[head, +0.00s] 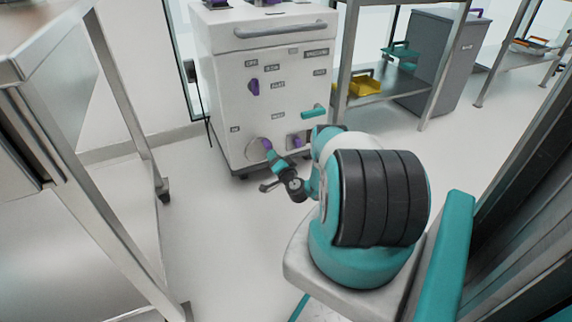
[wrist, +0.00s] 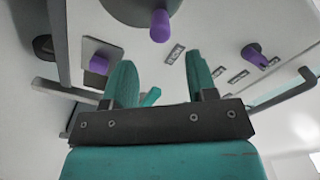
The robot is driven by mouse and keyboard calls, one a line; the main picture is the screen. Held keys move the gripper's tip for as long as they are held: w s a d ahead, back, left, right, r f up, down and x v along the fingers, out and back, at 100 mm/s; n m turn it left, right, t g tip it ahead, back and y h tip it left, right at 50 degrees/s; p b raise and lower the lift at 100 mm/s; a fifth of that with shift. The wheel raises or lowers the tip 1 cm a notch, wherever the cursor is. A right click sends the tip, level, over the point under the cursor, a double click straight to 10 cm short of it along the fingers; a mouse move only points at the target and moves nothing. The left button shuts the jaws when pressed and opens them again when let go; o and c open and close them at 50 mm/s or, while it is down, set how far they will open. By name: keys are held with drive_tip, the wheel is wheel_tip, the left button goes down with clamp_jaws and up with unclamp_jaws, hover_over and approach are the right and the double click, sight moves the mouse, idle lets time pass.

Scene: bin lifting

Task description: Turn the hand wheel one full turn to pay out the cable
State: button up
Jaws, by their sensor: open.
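The hand wheel (head: 257,150) is a grey disc with a purple handle (head: 267,144), low on the front of a white cabinet (head: 212,74). In the wrist view the wheel (wrist: 130,9) is cut off by the top edge, and its purple handle (wrist: 160,26) points down toward the gap between my fingers. My gripper (wrist: 161,72) is open and empty, with two teal fingers spread apart. Its fingertips lie below the handle in that picture, apart from it. In the head view my gripper (head: 275,158) is just right of the wheel and hides part of it.
The panel also carries a purple switch (head: 254,88), a teal lever (head: 313,112) and a purple knob on a plate (head: 297,142). A steel table (head: 105,95) stands at the left. A shelf with a yellow bin (head: 364,87) is at the right. The floor before the cabinet is clear.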

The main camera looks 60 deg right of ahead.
drive_tip(key=p+v, duration=0.7)
drive_tip(key=v, duration=0.2)
drive_tip(key=shift+d, duration=0.1)
